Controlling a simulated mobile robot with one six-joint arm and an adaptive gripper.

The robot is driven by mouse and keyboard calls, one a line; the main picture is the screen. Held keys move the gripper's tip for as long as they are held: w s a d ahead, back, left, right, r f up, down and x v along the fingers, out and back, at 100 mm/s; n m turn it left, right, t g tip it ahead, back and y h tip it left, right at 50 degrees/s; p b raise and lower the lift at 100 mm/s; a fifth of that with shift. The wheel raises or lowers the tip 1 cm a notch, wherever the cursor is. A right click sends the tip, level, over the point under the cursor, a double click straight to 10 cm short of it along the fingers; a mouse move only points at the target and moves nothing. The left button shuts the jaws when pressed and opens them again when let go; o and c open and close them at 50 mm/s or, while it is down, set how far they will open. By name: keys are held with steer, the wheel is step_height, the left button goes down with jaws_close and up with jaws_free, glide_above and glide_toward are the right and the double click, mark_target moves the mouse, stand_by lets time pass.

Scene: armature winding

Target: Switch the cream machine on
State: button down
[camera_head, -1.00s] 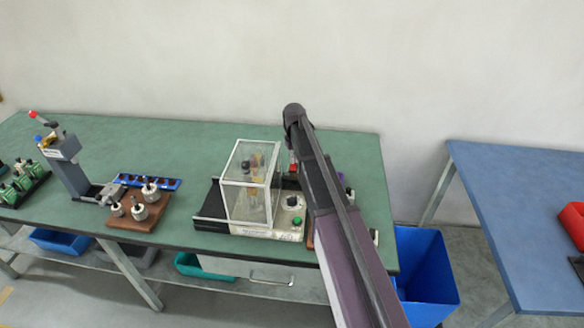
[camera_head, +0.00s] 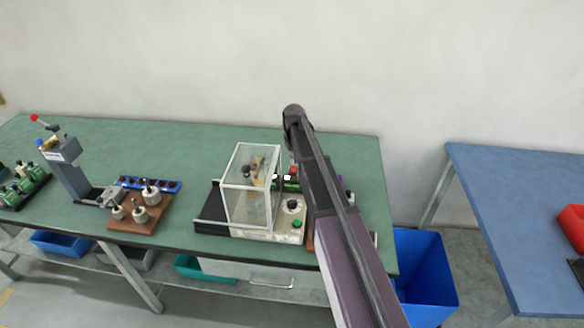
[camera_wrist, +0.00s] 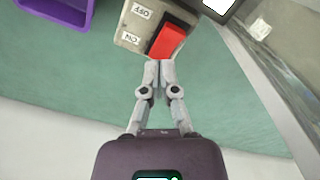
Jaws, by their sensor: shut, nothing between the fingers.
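The cream machine (camera_head: 268,235) stands on the green bench in the head view, with a clear guard box (camera_head: 250,200), a black knob (camera_head: 292,206) and a green button (camera_head: 297,224). In the wrist view, a red rocker switch (camera_wrist: 166,42) sits on a cream box with ON and OFF labels (camera_wrist: 131,39). My gripper (camera_wrist: 159,64) is shut and empty, its fingertips right at the switch's near edge. I cannot tell whether they touch it or which way the rocker is tipped. In the head view my arm hides most of the gripper.
A purple bin (camera_wrist: 62,8) lies left of the switch in the wrist view. The guard's frame stands close on the right. A grey press (camera_head: 65,165) and a wooden block with armatures (camera_head: 138,222) stand left on the bench. A blue bin (camera_head: 425,275) stands at its right end.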

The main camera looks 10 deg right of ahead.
mark_target(294, 168)
steer(key=shift+r+p, duration=2.55)
steer(key=shift+r, duration=0.25)
steer(key=s+m, duration=0.2)
steer(key=s, duration=2.7)
steer(key=shift+s+a, duration=0.1)
